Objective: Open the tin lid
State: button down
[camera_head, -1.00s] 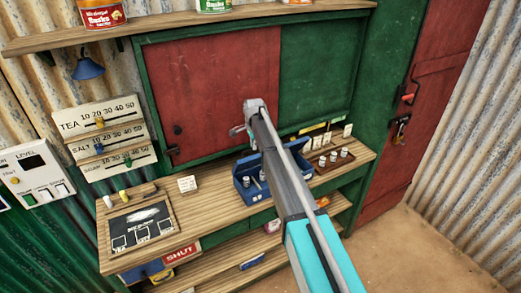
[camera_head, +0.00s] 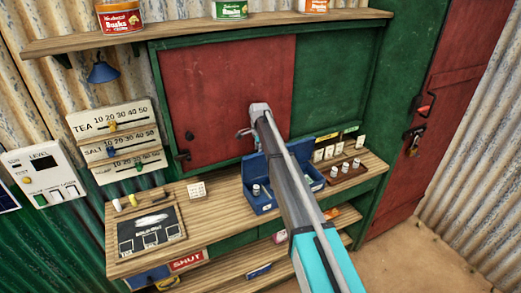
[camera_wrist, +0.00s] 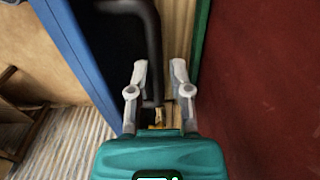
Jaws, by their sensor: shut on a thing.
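The blue tin (camera_head: 262,207) stands on the wooden counter with its lid (camera_head: 254,170) raised at the back, roughly upright. My arm crosses in front of the tin and hides part of it. Small pale items show inside. In the wrist view, the lid (camera_wrist: 80,55) is a blue edge and dark face at left, with a black bent handle (camera_wrist: 152,40) on it. My gripper (camera_wrist: 160,72) has its fingers on either side of this handle and is shut on it.
The red shutter (camera_head: 225,95) is close behind the lid. A wooden rack with small weights (camera_head: 345,170) and cards (camera_head: 318,156) stand to the right. A dark slate board (camera_head: 150,230) lies at left. A shelf with tins (camera_head: 230,10) runs above.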

jog(key=c, duration=0.7)
grip_release()
jog(key=shift+w+a, duration=0.2)
jog(key=shift+w, duration=0.55)
jog(key=shift+s+d, duration=0.1)
jog(key=shift+s, duration=0.1)
